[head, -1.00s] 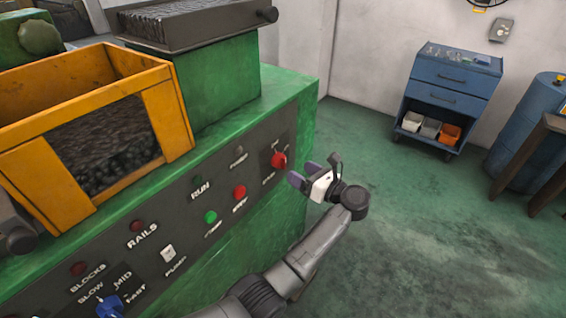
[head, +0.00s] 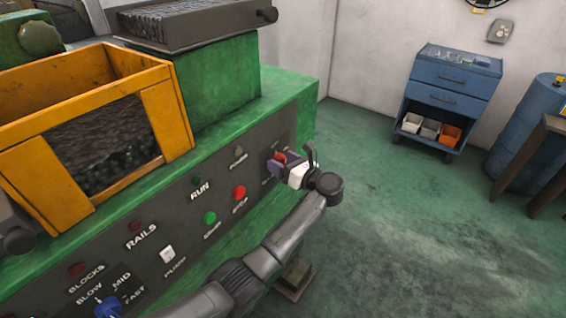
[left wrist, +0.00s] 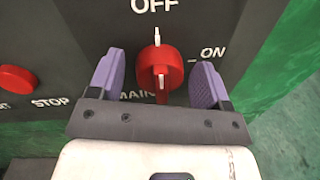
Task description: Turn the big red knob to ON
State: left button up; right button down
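The big red knob (left wrist: 158,68) is on the dark panel in the left wrist view, with OFF above it, ON to its right and MAIN below. Its white pointer mark points up toward OFF. My left gripper (left wrist: 160,82) is open, with one purple finger on each side of the knob and a visible gap to each. In the head view my left gripper (head: 281,166) is at the panel's right end and partly hides the red knob (head: 279,158). My right gripper is not in view.
A red STOP button (head: 239,193) and a green button (head: 210,218) sit left of the knob on the panel. A yellow bin (head: 165,120) stands on the green machine. A blue cart (head: 452,78) and barrel (head: 530,130) stand farther right on open floor.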

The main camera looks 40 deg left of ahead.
pick_arm(q)
jog(key=c, duration=0.8)
jog(key=shift+c, duration=0.2)
jog(key=m+p, duration=0.2)
jog(key=m, duration=0.2)
jog(key=shift+w, duration=0.1)
jog(key=m+p, duration=0.1)
jog(key=m, duration=0.1)
jog(key=m+p, duration=0.2)
jog(key=m, duration=0.1)
jog(key=shift+w+g+h, duration=0.1)
jog(key=shift+g+h, duration=0.2)
jog(key=shift+h, duration=0.1)
jog(key=m+p, duration=0.2)
jog(key=m, duration=0.2)
jog(key=shift+f+m+g+p, duration=0.2)
jog(key=shift+m+g+p, duration=0.35)
jog(key=shift+m, duration=1.25)
jog(key=shift+f+m, duration=0.1)
jog(key=shift+m, duration=0.2)
jog(key=o, duration=0.9)
jog(key=shift+w, duration=0.1)
